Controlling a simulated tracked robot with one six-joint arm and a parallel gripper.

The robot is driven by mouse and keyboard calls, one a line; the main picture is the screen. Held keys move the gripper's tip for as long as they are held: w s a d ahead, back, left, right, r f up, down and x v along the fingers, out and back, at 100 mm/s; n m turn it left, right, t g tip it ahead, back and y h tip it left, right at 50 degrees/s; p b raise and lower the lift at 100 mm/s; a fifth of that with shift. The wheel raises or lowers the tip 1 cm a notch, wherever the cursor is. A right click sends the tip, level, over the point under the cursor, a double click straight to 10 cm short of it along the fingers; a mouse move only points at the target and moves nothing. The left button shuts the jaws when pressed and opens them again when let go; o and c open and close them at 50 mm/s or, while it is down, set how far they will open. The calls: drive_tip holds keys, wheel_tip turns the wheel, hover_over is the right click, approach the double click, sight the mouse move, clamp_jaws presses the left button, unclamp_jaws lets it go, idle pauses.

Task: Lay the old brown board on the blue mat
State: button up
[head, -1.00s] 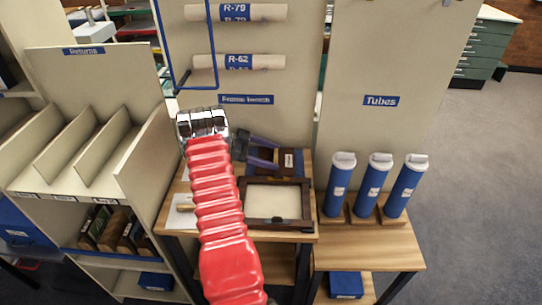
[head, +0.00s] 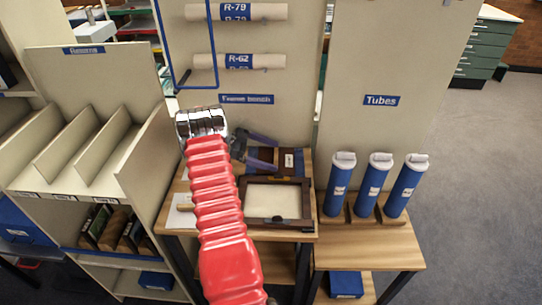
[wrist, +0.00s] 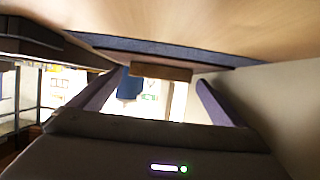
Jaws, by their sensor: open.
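My gripper (head: 274,155) is open over the bench, behind a dark wooden frame. The brown board (wrist: 162,72) shows in the wrist view as a short bar between the two spread fingers; I cannot tell whether either finger touches it. In the head view brown wood (head: 264,154) shows between the fingers, partly covered by them. A dark blue strip (wrist: 150,47), which looks like the blue mat, runs across the wrist view beside the board.
The dark frame with a cream panel (head: 272,201) lies close in front of my gripper. A white sheet (head: 181,212) lies at the left of the bench. Blue tubes (head: 371,188) stand in a wooden rack to the right. An upright panel (head: 262,120) rises behind the bench.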

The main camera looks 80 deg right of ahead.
drive_tip(key=v, duration=0.7)
drive_tip(key=shift+f, duration=0.1)
drive_tip(key=shift+s, duration=0.1)
idle(0.7)
